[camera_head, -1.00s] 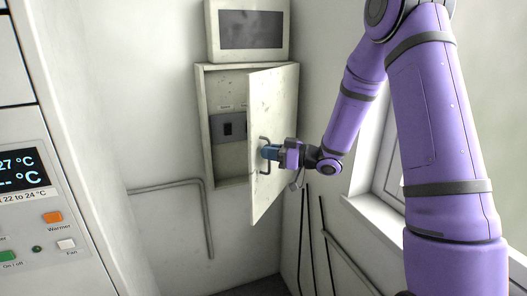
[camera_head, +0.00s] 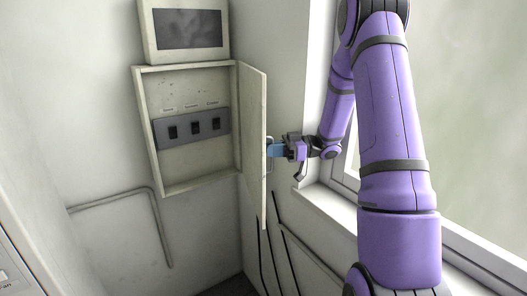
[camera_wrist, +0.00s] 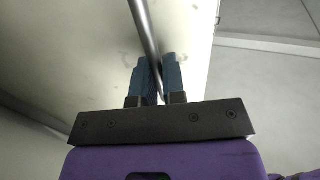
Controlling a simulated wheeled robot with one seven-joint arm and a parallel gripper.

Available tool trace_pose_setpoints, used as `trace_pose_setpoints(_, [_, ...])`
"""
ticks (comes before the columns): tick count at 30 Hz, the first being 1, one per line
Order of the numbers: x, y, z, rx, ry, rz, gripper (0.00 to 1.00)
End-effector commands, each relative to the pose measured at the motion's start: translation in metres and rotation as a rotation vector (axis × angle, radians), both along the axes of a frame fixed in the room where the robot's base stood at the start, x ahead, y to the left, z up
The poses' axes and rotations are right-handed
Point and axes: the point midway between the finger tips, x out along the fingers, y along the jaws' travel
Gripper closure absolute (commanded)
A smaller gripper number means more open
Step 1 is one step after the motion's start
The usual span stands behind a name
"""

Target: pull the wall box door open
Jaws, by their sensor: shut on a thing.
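The wall box (camera_head: 143,130) hangs on the wall, and its inside shows a dark panel with three switches (camera_head: 192,129). Its door (camera_head: 253,130) is hinged on the right side and stands wide open, seen nearly edge-on in the head view. My gripper (camera_head: 272,149) is at the outer face of the door. In the wrist view, its two blue fingers (camera_wrist: 159,78) are shut on the grey bar handle (camera_wrist: 146,40), which runs between them along the pale door (camera_wrist: 85,50).
A framed screen (camera_head: 187,28) is mounted just above the box. A window with a white sill (camera_head: 325,207) is on the right, close to my arm. A pipe (camera_head: 150,188) runs along the wall below left, and dark cables (camera_head: 268,245) hang below the door.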

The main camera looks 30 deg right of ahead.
Motion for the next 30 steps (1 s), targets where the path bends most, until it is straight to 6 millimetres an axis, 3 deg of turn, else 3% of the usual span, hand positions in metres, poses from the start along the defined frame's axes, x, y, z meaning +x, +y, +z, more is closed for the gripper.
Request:
trace_pose_setpoints(13, [0.001,-0.003,0.003,0.0,-0.008,-0.003,1.0])
trace_pose_setpoints(15, [0.001,-0.003,0.002,-0.001,-0.006,-0.002,0.76])
trace_pose_setpoints(17, [0.001,-0.003,0.002,0.0,-0.005,-0.002,0.67])
trace_pose_setpoints(26, [0.0,-0.003,0.003,0.0,-0.003,-0.001,0.67])
trace_pose_setpoints(30, [0.0,-0.003,0.015,-0.002,-0.006,-0.001,0.67])
